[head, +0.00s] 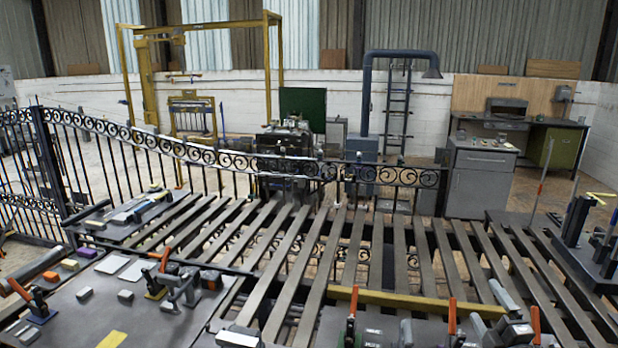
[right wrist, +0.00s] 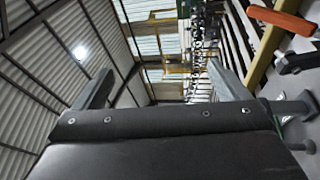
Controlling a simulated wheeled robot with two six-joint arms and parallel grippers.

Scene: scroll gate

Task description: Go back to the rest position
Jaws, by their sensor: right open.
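My right gripper (head: 486,302) shows at the lower right of the head view, low over the front of the slatted bench (head: 342,240). It also shows in the right wrist view (right wrist: 160,74), with its two grey fingers wide apart and nothing between them. I do not make out my left gripper in either view. The black scroll gate (head: 262,163) stands upright beyond the bench in the head view, with a row of scrolls along its curved top.
A yellow bar (head: 400,301) lies across the front slats, close to my right gripper. Orange-handled clamps (head: 452,317) stand along the near edge. A dark side table (head: 85,300) at left holds small blocks and tools. The middle slats are mostly clear.

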